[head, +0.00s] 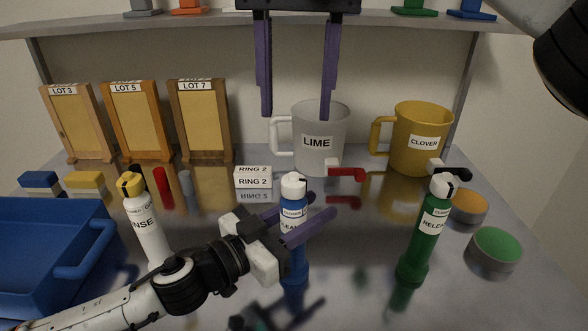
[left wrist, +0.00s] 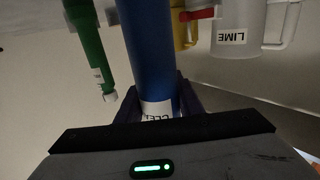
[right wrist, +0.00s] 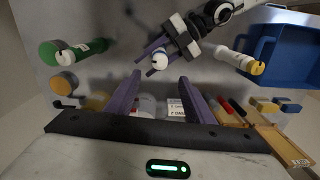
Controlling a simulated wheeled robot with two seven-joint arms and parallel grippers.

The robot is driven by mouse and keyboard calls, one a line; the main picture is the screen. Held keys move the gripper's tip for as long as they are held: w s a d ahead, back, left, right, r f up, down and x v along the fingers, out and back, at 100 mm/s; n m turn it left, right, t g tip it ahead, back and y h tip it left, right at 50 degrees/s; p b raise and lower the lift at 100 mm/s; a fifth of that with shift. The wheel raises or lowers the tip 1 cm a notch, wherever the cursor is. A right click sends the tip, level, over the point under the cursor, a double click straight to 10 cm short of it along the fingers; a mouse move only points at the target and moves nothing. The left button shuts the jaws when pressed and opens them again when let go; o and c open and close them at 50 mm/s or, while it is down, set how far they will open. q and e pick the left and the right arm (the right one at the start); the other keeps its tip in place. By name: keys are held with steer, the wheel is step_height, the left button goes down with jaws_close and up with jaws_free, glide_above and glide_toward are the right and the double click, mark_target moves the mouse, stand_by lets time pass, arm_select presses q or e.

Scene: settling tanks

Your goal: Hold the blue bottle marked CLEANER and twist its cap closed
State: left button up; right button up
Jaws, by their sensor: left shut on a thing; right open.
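The blue bottle (head: 294,268) stands upright at the front middle of the table, its label partly hidden. It has a white cap (head: 293,187); from above, the cap shows in the right wrist view (right wrist: 159,59). My left gripper (head: 322,206) is shut around the bottle at label height, one finger in front and one behind. In the left wrist view the blue body (left wrist: 150,45) runs between the fingers. My right gripper (head: 296,115) is open and empty, pointing down, above and behind the cap in the head view.
A white bottle (head: 150,237) stands left and a green RELEASE-type bottle (head: 428,240) right. A blue bin (head: 45,235) is at left; a shelf (head: 190,20) crosses above.

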mark_target(294, 174)
step_height(294, 174, down, 12)
steer(key=shift+a+r, duration=0.1)
stand_by(0.5)
steer(key=c, duration=1)
steer(key=shift+c, duration=0.2)
